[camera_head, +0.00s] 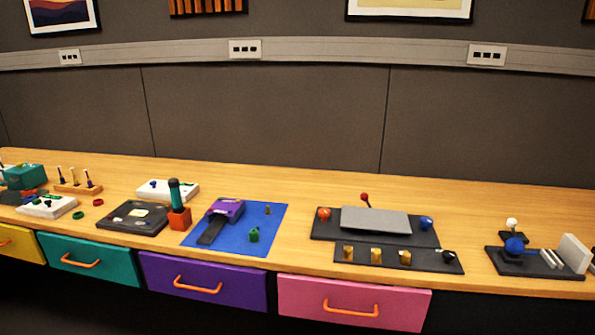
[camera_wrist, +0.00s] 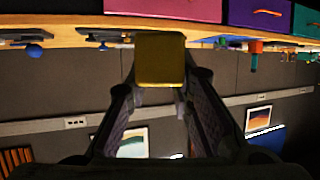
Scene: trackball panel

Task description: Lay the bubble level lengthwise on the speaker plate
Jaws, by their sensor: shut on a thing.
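My gripper (camera_wrist: 159,98) shows only in the wrist view, where the scene is upside down. Its two fingers are shut on a mustard-yellow block (camera_wrist: 160,60), which I take to be the bubble level. Its squarish face is toward the camera, so its length and any vial are hidden. It is held in the air, apart from the table. In the head view, a flat grey plate (camera_head: 376,220), which seems to be the speaker plate, lies bare on a dark panel (camera_head: 324,232). An orange ball (camera_head: 323,213) is at its left and a blue ball (camera_head: 426,223) at its right.
A dark strip (camera_head: 432,262) with several small blocks lies in front of the panel. A red-topped stick (camera_head: 365,199) stands behind the plate. A blue mat (camera_head: 272,222) with a purple device lies left. Another dark base (camera_head: 500,266) is right. Bare wood separates them.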

